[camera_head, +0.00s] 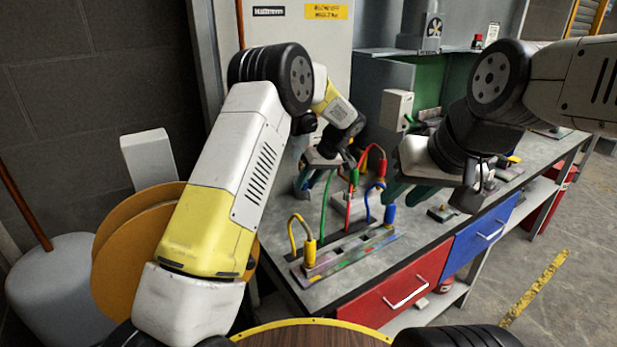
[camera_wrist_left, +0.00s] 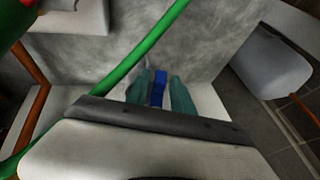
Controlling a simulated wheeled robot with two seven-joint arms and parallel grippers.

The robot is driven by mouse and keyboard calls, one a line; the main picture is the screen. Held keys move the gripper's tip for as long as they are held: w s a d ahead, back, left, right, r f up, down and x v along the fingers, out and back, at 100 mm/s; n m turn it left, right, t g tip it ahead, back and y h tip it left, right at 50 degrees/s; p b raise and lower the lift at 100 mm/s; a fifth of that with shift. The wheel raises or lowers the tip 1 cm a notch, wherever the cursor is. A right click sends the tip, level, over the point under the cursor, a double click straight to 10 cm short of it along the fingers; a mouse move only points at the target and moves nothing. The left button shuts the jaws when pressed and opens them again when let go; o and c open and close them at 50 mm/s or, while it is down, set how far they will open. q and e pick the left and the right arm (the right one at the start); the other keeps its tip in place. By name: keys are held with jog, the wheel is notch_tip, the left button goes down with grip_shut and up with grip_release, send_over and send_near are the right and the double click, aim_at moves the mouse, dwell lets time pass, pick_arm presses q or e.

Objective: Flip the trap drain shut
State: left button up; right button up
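My left gripper (camera_head: 303,182) points down at the back left of the grey bench. In the left wrist view its two teal fingers (camera_wrist_left: 158,92) stand close together, with a narrow blue handle-like piece (camera_wrist_left: 158,88) between them and no clear gap. The blue piece may be the trap drain's lever; the drain is not clearly identifiable, and the fingers hide much around it. In the head view my left arm and gripper hide this spot. My right gripper (camera_head: 403,192) hangs right of the coloured hoses, its teal fingers apart and nothing seen between them.
A multicoloured rack (camera_head: 338,252) with yellow, green, red and blue hoses stands on the bench front. The green hose (camera_wrist_left: 140,47) crosses close to my left gripper. A white box (camera_head: 397,108) and green booth stand behind. Red (camera_head: 405,290) and blue (camera_head: 480,235) drawers are below.

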pick_arm(q)
grip_shut()
jog(key=shift+s+a+g+y, duration=0.15)
jog(key=shift+g+y, duration=0.35)
jog(key=shift+y, duration=0.6)
jog(key=shift+s+a+r+m+g+y, duration=0.1)
jog(key=shift+a+r+m+g+y, duration=0.2)
jog(key=shift+y, duration=0.35)
jog(key=shift+s+a+r+m+g+y, duration=0.1)
jog(key=shift+m+g+y, duration=0.2)
jog(key=shift+g+y, duration=0.3)
jog(key=shift+o, duration=1.8)
grip_release()
jog(key=shift+r, duration=0.1)
